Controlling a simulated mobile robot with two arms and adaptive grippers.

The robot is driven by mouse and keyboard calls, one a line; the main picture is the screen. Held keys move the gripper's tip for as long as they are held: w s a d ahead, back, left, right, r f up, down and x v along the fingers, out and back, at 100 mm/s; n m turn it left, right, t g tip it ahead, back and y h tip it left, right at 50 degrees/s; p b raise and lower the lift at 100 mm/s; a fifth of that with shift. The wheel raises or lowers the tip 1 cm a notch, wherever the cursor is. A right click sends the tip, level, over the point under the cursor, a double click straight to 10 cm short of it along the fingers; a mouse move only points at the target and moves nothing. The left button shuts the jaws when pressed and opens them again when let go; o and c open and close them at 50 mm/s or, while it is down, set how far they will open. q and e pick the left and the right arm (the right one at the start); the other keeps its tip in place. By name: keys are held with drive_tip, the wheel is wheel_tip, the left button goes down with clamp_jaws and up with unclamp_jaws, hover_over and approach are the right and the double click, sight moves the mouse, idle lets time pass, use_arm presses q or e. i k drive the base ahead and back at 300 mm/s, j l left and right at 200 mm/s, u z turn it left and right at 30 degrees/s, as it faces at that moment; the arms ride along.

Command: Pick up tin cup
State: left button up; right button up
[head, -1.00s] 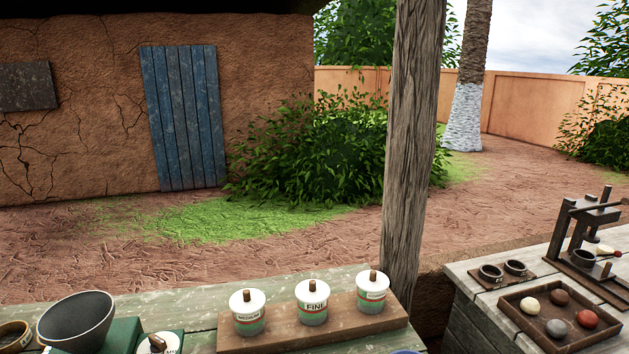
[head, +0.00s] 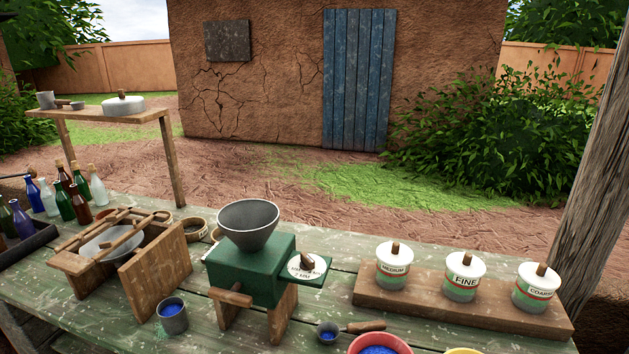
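A grey metal cup (head: 172,316) with blue powder inside stands upright at the front of the green plank table, left of the green grinder. Another small grey metal cup (head: 46,100) stands on the raised wooden shelf at the far left. I cannot tell from the picture which of the two is the tin cup. Neither of my grippers is in view.
The green grinder (head: 250,270) with its grey hopper stands mid-table, beside a wooden frame (head: 155,272) holding a bowl. Lidded jars (head: 465,277) stand on a board at right. A small scoop (head: 328,333) and a red bowl (head: 378,345) sit in front.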

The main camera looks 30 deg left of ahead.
sight(172, 314)
drive_tip(key=u, duration=1.9)
drive_tip(key=z, duration=2.6)
drive_tip(key=u, duration=2.6)
